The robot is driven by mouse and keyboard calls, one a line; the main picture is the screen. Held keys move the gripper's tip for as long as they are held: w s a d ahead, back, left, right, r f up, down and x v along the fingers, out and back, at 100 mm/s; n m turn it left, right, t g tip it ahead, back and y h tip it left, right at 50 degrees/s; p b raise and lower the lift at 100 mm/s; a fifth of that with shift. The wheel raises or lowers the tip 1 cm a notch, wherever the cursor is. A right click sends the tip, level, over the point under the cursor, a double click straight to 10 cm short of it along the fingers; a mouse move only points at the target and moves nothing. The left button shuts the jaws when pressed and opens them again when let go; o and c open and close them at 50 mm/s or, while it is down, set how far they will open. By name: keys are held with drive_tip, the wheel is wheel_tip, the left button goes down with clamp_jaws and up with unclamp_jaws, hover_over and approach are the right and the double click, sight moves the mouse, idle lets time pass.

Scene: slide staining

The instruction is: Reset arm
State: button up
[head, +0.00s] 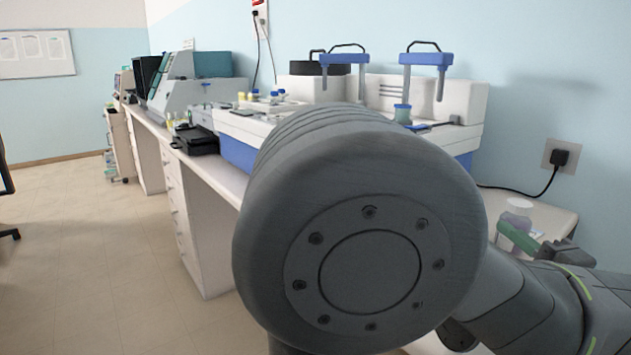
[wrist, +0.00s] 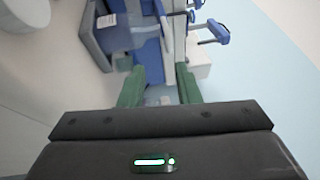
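My arm fills the middle and right of the head view, with a big round grey joint in front of the bench. My gripper (head: 534,238) shows at the right edge of that view, partly hidden, with a green finger in front of a pale bottle. In the wrist view my gripper (wrist: 161,86) has its two green fingers apart with a clear gap between them. No held object shows in the gap.
The white bench (head: 222,176) runs along the wall with a white and blue staining machine (head: 238,155), blue-handled holders (head: 426,59) and a black device (head: 196,141). The pale bottle (head: 519,208) stands at right, below a wall plug (head: 560,157).

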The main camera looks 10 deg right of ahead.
drive_tip(key=shift+w+a+r+b, duration=0.1)
drive_tip(key=shift+w+a+r, duration=0.05)
drive_tip(key=shift+w, duration=0.9)
drive_tip(key=shift+w+a+r+b, duration=0.1)
drive_tip(key=shift+w+a+b, duration=0.05)
drive_tip(key=shift+w, duration=0.85)
drive_tip(key=shift+w+a+r+b, duration=0.1)
drive_tip(key=shift+w+a+r, duration=0.05)
drive_tip(key=shift+w, duration=0.9)
